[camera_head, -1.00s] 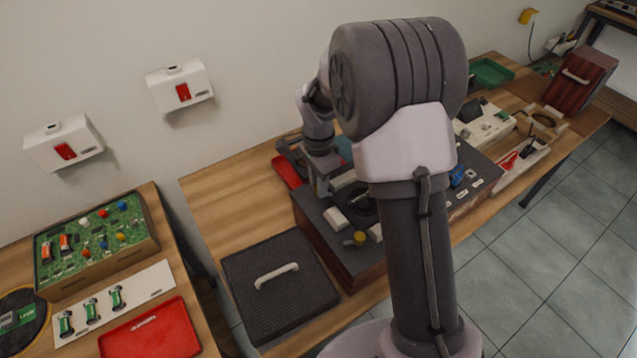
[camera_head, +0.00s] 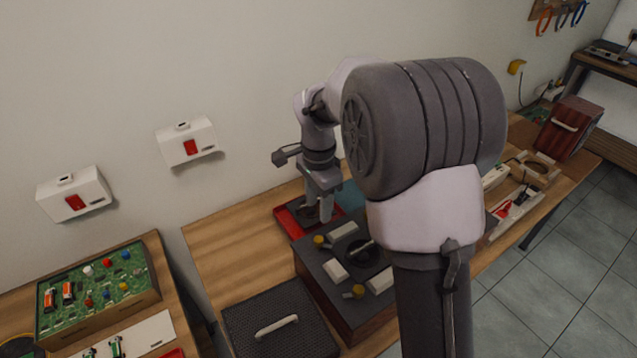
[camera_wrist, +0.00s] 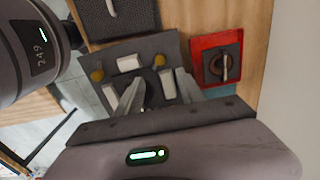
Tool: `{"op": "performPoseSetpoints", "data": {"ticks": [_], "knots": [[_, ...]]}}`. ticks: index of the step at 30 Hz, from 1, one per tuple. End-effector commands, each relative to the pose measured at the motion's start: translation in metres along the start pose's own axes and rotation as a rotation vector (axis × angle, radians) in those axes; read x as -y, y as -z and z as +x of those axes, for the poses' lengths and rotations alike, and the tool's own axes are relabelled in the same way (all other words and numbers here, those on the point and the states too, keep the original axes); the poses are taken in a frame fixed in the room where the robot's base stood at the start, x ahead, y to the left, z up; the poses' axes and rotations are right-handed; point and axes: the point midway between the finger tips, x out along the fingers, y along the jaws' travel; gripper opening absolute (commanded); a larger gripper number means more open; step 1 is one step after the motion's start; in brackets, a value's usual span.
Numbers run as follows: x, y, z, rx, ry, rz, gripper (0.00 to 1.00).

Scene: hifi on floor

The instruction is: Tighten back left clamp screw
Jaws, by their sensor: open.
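The dark clamp fixture (camera_head: 325,284) stands on the wooden bench with pale blocks and two yellow-topped knobs on its top. The back left yellow knob (camera_head: 319,241) is nearer the wall; the front left yellow knob (camera_head: 358,291) is nearer the front. In the wrist view the back knob (camera_wrist: 145,48) and front knob (camera_wrist: 98,75) both show beyond the fingers. My gripper (camera_head: 326,212) points down near the fixture's back edge, by the red tray, clear of both knobs. In the wrist view my gripper (camera_wrist: 158,90) has its fingers apart with nothing held. My arm hides the fixture's right part.
A red tray (camera_head: 284,222) with a dark part lies behind the fixture; that part (camera_wrist: 222,64) has a round, handled top in the wrist view. A black lidded box (camera_head: 250,325) stands at front left. Bare wood (camera_head: 225,246) lies left of the tray.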

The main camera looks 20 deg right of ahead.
Motion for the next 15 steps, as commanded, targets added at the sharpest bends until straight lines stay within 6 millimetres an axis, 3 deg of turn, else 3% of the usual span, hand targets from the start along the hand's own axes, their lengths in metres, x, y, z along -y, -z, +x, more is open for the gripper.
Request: {"op": "performPoseSetpoints", "data": {"ticks": [1,6,15], "knots": [[0.001,0.0,-0.017,-0.001,0.003,0.0,0.45],[0.0,0.0,-0.046,0.0,0.001,0.0,0.45],[0.0,0.0,-0.051,0.001,0.0,0.0,0.45]]}}
